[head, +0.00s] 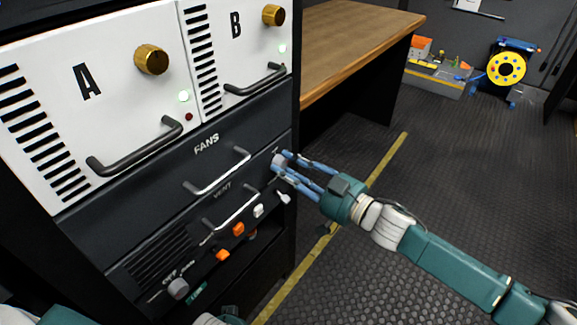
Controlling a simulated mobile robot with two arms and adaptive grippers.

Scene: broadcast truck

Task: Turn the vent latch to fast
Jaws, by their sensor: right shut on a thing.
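A dark rack panel marked VENT (222,189) is below the FANS panel (206,143). My right gripper (282,164) reaches in from the right with its blue fingers at the right end of these panels. It is shut on a small grey knob (278,161), which I take for the vent latch. The fingers hide part of the knob, and I cannot read its setting or any mark for fast. Another grey knob (178,288) sits at the lower left of the rack, apart from the gripper. Only parts of my left arm show at the bottom edge; its gripper is out of view.
White units A (85,82) and B (236,25) with brass knobs and bar handles are above. Orange switches (239,229) and white levers (258,211) are below the gripper. A wooden desk (350,35) stands behind. The floor at right is open.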

